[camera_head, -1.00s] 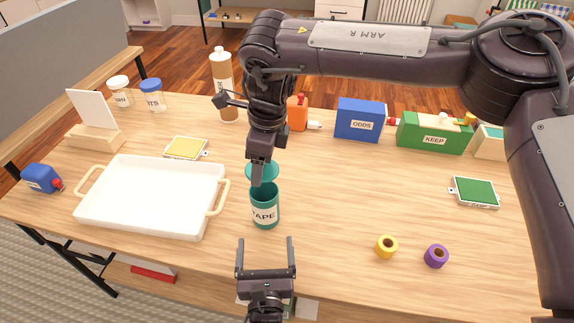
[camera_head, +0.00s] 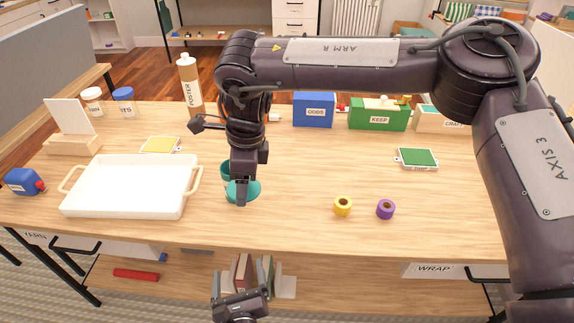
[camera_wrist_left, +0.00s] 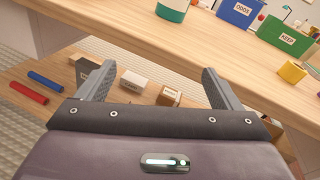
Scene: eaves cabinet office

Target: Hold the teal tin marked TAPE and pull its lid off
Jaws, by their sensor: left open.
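The teal tin (camera_head: 225,172) stands on the table, largely hidden behind my right gripper and the lid; its marking is not readable there. Its lower part with a pale label also shows in the left wrist view (camera_wrist_left: 172,12). The teal lid (camera_head: 252,189) is off the tin, at its front right. My right gripper (camera_head: 241,199) reaches down over the lid, its fingertips overlapping it; whether they grip it, and whether the lid touches the table, I cannot tell. My left gripper (camera_head: 240,299) is open and empty, in front of the table edge and apart from the tin.
A white tray (camera_head: 130,210) lies left of the tin. Yellow (camera_head: 343,207) and purple (camera_head: 386,209) tape rolls lie to the right. A blue box (camera_head: 314,112) and a green KEEP box (camera_head: 378,118) stand behind.

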